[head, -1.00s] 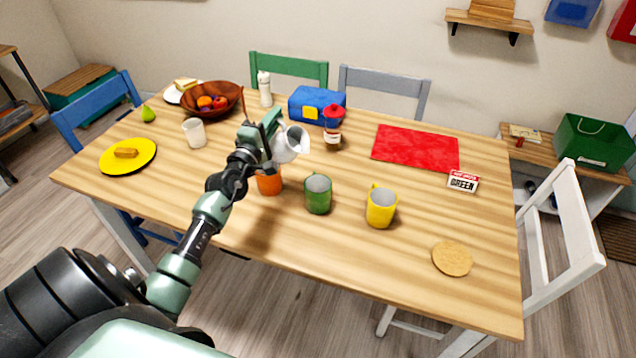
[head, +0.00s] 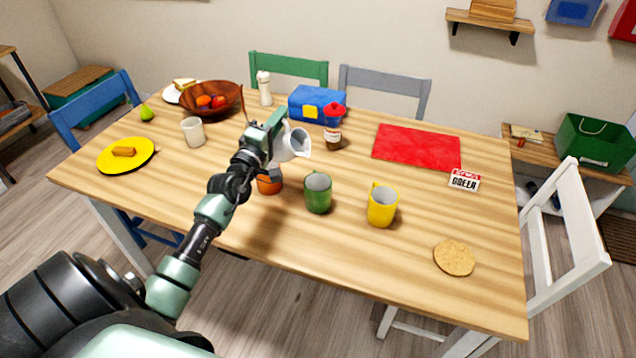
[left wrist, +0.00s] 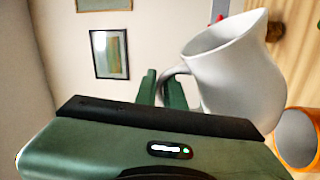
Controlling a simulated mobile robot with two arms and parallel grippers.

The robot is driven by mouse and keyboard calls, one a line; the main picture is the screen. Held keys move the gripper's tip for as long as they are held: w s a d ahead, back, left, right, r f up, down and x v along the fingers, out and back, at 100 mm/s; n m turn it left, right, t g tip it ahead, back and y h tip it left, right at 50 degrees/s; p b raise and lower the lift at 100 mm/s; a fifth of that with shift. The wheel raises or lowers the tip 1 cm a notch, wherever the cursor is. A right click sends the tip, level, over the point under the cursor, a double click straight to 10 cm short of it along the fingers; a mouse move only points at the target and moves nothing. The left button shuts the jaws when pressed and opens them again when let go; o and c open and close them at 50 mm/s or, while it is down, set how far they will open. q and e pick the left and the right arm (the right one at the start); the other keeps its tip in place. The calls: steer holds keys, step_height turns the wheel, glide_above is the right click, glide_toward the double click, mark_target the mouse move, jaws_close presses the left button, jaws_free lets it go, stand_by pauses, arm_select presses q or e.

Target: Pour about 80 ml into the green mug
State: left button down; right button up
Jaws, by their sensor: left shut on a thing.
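The green mug (head: 318,193) stands upright on the table between an orange mug (head: 269,184) and a yellow mug (head: 382,205). My left gripper (head: 272,146) is shut on a white pitcher (head: 292,144) and holds it tilted above the table, up and to the left of the green mug in the head view. No stream of liquid is visible. The pitcher's contents are hidden.
A sauce bottle with a red cap (head: 333,128) stands behind the pitcher. A white cup (head: 194,132), a yellow plate (head: 108,164) and a wooden bowl (head: 228,108) are on the left. A red mat (head: 415,146), a small sign (head: 465,180) and a cork coaster (head: 455,259) lie on the right.

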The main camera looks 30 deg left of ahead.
arm_select(q)
steer(key=shift+d+f+m+t+h+b, duration=0.2)
steer(key=shift+d+m+b, duration=0.25)
steer(key=shift+d+m, duration=0.35)
steer(key=shift+d+f+m+t+h+b, duration=0.1)
steer(key=shift+d+m+h+b, duration=0.3)
steer(key=shift+m, duration=0.6)
stand_by(1.6)
steer(key=a+n+p, duration=0.1)
steer(key=n, duration=0.1)
steer(key=a+r+n+y+p, duration=0.1)
steer(key=p, duration=0.1)
steer(key=shift+a+r+n, duration=0.2)
steer(key=shift+r+n, duration=0.1)
steer(key=shift+n, duration=0.1)
steer(key=shift+a+f+n, duration=0.15)
steer(key=shift+f+n, duration=0.15)
steer(key=shift+n, duration=0.1)
steer(key=shift+a+r+n+g+p, duration=0.15)
steer(key=shift+a+n+g+p, duration=0.3)
steer(key=shift+n, duration=0.35)
steer(key=shift+a+f+n, duration=0.2)
steer(key=shift+f+n, duration=0.1)
steer(key=shift+f, duration=0.15)
steer(key=shift+a+f+y, duration=0.2)
steer(key=shift+y, duration=0.2)
steer(key=shift+n+b, duration=0.3)
